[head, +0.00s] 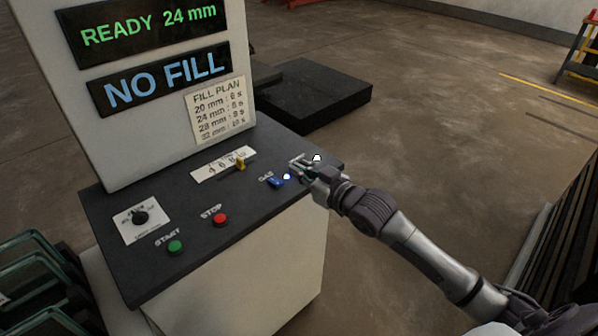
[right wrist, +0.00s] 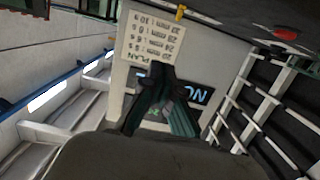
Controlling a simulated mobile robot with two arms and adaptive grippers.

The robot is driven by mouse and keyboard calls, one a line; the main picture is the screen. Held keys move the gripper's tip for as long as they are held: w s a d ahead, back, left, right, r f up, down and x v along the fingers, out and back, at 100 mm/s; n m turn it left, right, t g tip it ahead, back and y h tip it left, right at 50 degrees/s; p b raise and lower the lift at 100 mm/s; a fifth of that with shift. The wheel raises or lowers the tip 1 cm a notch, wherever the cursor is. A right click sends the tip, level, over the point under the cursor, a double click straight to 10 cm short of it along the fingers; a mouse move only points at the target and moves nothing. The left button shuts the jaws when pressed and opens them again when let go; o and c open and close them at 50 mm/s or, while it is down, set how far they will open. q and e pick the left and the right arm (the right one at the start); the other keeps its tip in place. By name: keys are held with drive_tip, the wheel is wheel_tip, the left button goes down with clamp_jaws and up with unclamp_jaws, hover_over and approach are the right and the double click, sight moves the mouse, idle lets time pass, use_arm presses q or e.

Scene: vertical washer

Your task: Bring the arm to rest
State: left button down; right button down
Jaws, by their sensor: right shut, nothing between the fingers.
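My right gripper (head: 305,167) is over the right end of the dark control panel (head: 205,205), close to the blue GAS switch (head: 276,181). It is shut with nothing in it. I cannot tell whether it touches the panel. In the right wrist view the fingers of my right gripper (right wrist: 165,105) are together in front of the white console face with its fill plan sheet (right wrist: 152,40). My right arm comes in from the lower right of the head view. My left gripper does not show.
The panel carries a yellow slider (head: 240,163), a red STOP button (head: 220,219), a green START button (head: 175,246) and a black knob (head: 140,218). The displays read READY 24 mm (head: 150,25) and NO FILL (head: 160,80). A dark rack (head: 565,235) stands at right; open floor lies between.

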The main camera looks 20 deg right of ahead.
drive_tip(key=s+a+f+g+h, duration=0.1)
drive_tip(key=s+a+f+g, duration=0.2)
drive_tip(key=s+f, duration=0.45)
drive_tip(key=s+f+m+g+h, duration=0.15)
drive_tip(key=s+f+g, duration=0.35)
drive_tip(key=s, duration=0.8)
drive_tip(key=s+f+m+g+h, duration=0.1)
drive_tip(key=s+f+g+h, duration=0.3)
drive_tip(key=s, duration=0.9)
wheel_tip(320, 180, down, 27)
drive_tip(key=s+g+y, duration=0.1)
drive_tip(key=s+d+f+g, duration=0.1)
drive_tip(key=s+d+f, duration=0.2)
drive_tip(key=s+f, duration=1.3)
drive_tip(key=shift+s+n, duration=0.45)
